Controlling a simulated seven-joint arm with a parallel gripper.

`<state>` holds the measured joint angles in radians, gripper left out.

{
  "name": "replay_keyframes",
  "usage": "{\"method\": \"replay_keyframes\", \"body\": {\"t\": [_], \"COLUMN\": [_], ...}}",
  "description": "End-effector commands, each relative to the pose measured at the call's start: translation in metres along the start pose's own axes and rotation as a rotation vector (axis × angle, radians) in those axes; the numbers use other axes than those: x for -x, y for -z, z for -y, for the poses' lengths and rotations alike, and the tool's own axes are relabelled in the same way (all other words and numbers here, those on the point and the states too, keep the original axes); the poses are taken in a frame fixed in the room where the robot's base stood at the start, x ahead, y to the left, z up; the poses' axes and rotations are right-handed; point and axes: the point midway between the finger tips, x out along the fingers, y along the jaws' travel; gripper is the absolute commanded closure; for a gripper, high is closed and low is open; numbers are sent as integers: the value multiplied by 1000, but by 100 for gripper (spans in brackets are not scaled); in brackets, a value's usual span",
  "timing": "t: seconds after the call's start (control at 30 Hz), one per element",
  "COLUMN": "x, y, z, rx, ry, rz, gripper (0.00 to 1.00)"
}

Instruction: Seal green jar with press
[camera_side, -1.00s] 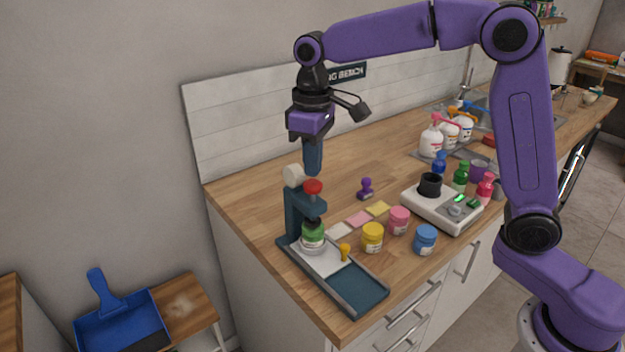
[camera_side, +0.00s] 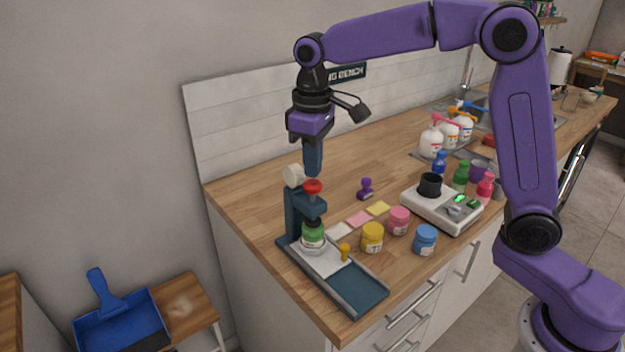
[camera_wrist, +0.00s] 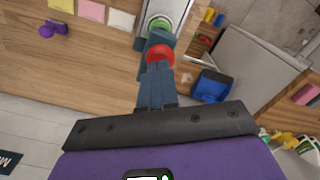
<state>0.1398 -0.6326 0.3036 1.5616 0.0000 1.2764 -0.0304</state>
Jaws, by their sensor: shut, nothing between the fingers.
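The green jar (camera_side: 313,234) stands upright on the base of the press (camera_side: 292,216), under its red knob (camera_side: 313,187). The press is a dark blue frame with a white round part on top and a long tray base. My gripper (camera_side: 313,172) points down just above the red knob, its fingers shut and empty. In the wrist view my gripper (camera_wrist: 157,70) has its fingertips close to the red knob (camera_wrist: 160,54), with the green jar (camera_wrist: 160,23) partly showing beyond it. I cannot tell if the fingertips touch the knob.
Yellow (camera_side: 372,238), pink (camera_side: 399,221) and blue (camera_side: 425,240) jars stand to the right, with a white scale (camera_side: 441,208) behind. A purple stamp (camera_side: 366,188) stands further back. The counter behind the press is clear.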

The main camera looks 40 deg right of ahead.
Motion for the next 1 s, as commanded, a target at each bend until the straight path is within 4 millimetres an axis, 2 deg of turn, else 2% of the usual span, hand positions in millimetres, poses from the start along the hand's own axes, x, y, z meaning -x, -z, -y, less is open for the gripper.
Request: {"method": "replay_keyframes", "body": {"t": [0.7, 1.0], "x": [-19, -20], "y": [0, 0], "z": [0, 0], "rx": [0, 0], "ry": [0, 0], "rz": [1, 1], "gripper": [100, 100]}}
